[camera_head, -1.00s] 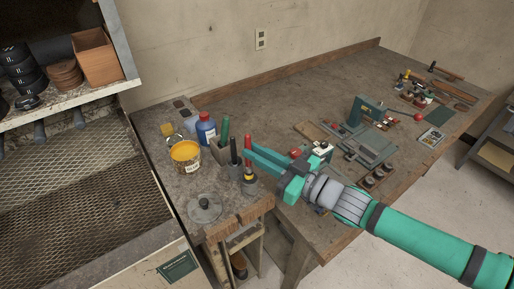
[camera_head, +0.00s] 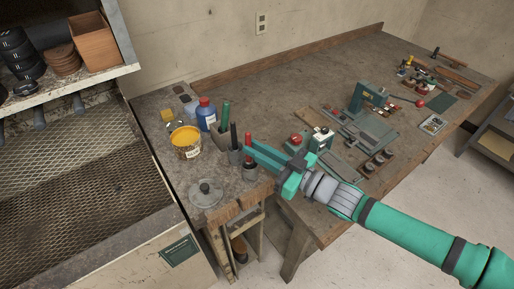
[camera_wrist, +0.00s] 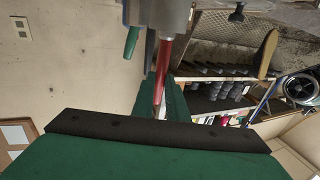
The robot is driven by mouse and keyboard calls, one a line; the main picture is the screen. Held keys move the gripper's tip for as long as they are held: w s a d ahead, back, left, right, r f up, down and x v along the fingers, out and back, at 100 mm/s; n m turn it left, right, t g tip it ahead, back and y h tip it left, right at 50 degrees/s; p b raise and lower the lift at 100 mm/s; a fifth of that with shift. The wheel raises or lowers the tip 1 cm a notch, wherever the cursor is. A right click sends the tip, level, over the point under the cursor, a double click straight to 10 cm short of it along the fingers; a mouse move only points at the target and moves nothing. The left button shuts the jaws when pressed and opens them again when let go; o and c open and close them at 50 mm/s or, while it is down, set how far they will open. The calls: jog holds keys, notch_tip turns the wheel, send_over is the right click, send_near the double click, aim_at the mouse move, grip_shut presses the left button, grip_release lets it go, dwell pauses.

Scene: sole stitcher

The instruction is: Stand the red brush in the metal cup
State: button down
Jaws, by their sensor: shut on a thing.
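The red brush (camera_head: 248,137) is upright between the fingers of my gripper (camera_head: 255,149), which is shut on it.
A yellow tin (camera_head: 186,143), a blue bottle (camera_head: 206,116) and a round lid (camera_head: 206,194) are left. A green machine (camera_head: 362,97) and tools lie right.

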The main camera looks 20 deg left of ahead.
jog(key=c, duration=1.7)
grip_release()
jog(key=shift+o, duration=0.2)
jog(key=v, duration=1.1)
